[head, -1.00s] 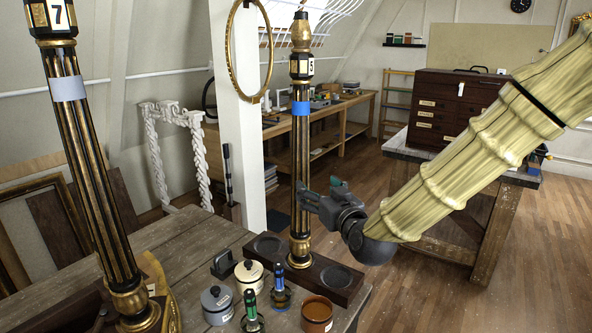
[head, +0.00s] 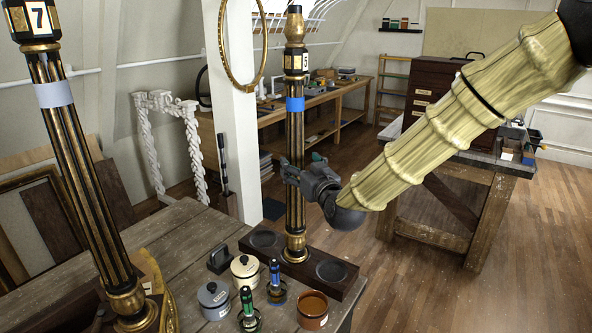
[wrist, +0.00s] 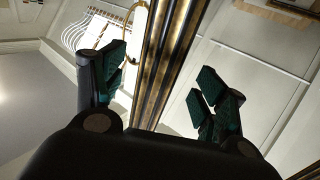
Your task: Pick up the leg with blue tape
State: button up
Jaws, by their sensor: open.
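The leg with blue tape (head: 295,104) is a black and gold fluted column with a number 5 label near its top. It stands upright in a dark wooden base (head: 330,272) on the workbench. My gripper (head: 290,172) is at the leg's middle, below the tape. In the wrist view the leg's shaft (wrist: 163,60) runs between the two green-padded fingers (wrist: 160,88). The fingers are open, with a visible gap to the shaft on each side. The blue tape does not show in the wrist view.
Another fluted leg (head: 80,170) with grey tape and number 7 stands at the left. Pots, including a brown one (head: 312,310), and green and blue handled tools stand in front of the base. A white post (head: 232,120) with a gold ring (head: 224,45) stands behind.

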aim_at(299, 164)
jog(key=p+x, duration=0.1)
jog(key=x, duration=0.2)
jog(key=shift+w+p, duration=0.25)
jog(key=shift+p, duration=0.1)
jog(key=shift+w+a, duration=0.15)
jog(key=shift+w, duration=0.15)
jog(key=shift+f, duration=0.1)
jog(key=c, duration=1.2)
